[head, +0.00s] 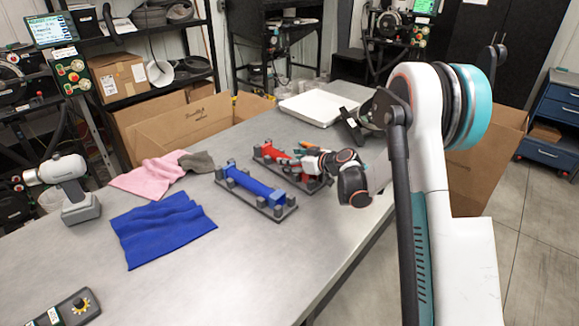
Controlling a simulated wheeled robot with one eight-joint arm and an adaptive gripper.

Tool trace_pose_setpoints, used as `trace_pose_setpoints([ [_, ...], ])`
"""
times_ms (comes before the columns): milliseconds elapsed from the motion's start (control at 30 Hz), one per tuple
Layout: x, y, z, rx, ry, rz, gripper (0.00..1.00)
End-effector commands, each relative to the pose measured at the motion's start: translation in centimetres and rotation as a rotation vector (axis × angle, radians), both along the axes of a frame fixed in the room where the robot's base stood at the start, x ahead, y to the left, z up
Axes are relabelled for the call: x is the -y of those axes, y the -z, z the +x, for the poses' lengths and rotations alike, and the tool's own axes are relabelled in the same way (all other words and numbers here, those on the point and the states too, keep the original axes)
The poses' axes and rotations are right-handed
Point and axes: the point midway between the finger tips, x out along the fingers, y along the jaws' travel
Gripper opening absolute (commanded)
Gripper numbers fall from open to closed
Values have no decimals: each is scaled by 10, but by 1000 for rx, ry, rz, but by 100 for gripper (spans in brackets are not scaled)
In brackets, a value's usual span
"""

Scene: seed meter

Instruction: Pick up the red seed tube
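The red seed tube (271,152) lies in a dark grey holder (257,159) on the table, behind the blue tube in the head view. My gripper (298,161) is over the right part of the red tube and hides some of it. The fingers are small and partly covered by the wrist, so I cannot tell whether they are open, shut or touching the tube. The blue seed tube (255,184) lies in a second grey holder (277,214), just nearer the camera.
A blue cloth (163,228), a pink cloth (150,177) and a white and grey cordless tool (68,185) are on the left of the table. A white tray (318,106) is at the back. The front middle of the table (240,275) is clear.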

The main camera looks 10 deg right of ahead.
Motion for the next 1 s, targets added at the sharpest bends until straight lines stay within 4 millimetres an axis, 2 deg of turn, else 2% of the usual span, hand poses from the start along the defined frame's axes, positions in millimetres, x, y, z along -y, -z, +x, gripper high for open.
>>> trace_pose_setpoints([
  [100,-4,4,7,0,0,0,60],
  [300,-4,3,7,0,0,0,57],
  [500,-4,3,7,0,0,0,12],
  [833,-4,2,7,0,0,0,11],
  [1000,-4,-6,7,0,0,0,11],
])
